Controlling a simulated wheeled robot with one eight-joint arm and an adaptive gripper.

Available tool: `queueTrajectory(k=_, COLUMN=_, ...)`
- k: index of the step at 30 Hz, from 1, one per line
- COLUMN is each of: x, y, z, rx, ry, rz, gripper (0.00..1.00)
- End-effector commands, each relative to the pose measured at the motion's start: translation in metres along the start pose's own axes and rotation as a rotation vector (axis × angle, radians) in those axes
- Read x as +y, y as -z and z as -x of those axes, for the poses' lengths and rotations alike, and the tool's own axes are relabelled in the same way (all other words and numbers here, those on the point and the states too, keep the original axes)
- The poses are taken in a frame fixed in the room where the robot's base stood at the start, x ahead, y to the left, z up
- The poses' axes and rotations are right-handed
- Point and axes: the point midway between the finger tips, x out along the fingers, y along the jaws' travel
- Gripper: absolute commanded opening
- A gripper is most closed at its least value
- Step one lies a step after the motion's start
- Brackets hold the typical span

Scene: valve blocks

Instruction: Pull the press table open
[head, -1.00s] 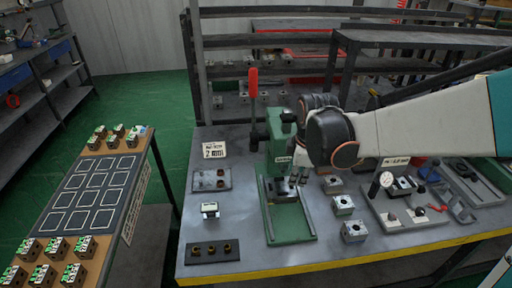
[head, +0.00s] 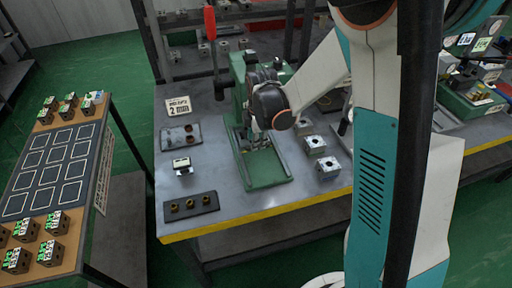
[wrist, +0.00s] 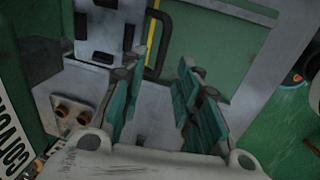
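The green press (head: 240,88) with its red-handled lever stands on the workbench in the head view. Its green base (head: 267,170) extends toward the bench's front edge. My gripper is over the press's working area, with its fingers small and largely hidden below my dark wrist. In the wrist view, my gripper's (wrist: 158,88) two teal fingers are apart with nothing between them. A black bar handle (wrist: 158,45) lies just beyond the fingertips, beside a pale grey plate (wrist: 85,45) with dark slots, probably the press table. I see no contact with the handle.
Metal blocks (head: 315,146) stand right of the press. A small labelled block (head: 182,166) and a dark tray with brass bushings (head: 190,206) lie left. A side table (head: 45,175) with blocks is at left, across a gap.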

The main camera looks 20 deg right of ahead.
Motion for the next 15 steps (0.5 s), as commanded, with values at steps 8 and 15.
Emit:
queueTrajectory(k=8, x=0.000, y=0.000, z=-0.034, rx=0.000, ry=0.000, rz=0.000, gripper=0.30)
queueTrajectory(k=15, x=0.000, y=0.000, z=-0.038, rx=0.000, ry=0.000, rz=0.000, gripper=0.30)
